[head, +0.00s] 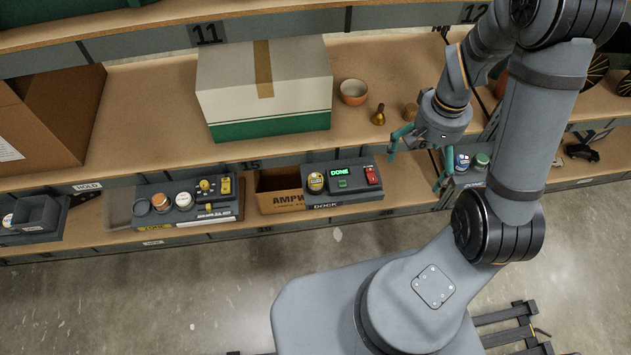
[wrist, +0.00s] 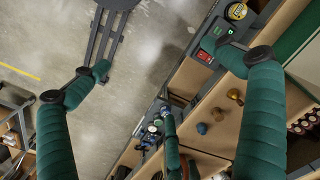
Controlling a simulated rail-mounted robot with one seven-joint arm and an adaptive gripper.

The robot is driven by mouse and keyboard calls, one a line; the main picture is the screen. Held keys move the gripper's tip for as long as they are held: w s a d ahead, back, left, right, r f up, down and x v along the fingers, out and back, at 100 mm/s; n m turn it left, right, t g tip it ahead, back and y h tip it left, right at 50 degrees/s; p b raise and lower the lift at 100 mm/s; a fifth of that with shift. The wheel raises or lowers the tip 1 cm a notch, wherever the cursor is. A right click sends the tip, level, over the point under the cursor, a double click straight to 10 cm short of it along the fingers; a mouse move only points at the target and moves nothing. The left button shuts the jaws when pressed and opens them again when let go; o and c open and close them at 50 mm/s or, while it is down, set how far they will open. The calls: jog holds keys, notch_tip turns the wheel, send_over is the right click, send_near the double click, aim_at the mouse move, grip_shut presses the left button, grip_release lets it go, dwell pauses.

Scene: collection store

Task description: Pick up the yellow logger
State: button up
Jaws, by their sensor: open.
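A round yellow-rimmed piece (head: 316,182), which looks like the yellow logger, sits in the left part of the dark dock (head: 345,197) on the lower shelf. It also shows at the top of the wrist view (wrist: 237,11). A small yellow block (head: 225,186) and a round yellow-topped item (head: 204,185) are on another tray to the left; I cannot tell whether either is a logger. My gripper (head: 420,158) is open and empty, to the right of the dock and apart from it. In the wrist view its green fingers (wrist: 162,62) are spread wide.
The dock has a lit green display (head: 339,172) and a red switch (head: 373,176). An open carton (head: 280,191) stands left of it. A large white-green box (head: 264,90), an orange bowl (head: 353,92) and a brass piece (head: 379,115) stand on the shelf above.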

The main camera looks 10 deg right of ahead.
jog(key=shift+c, duration=1.2)
jog(key=c, duration=1.1)
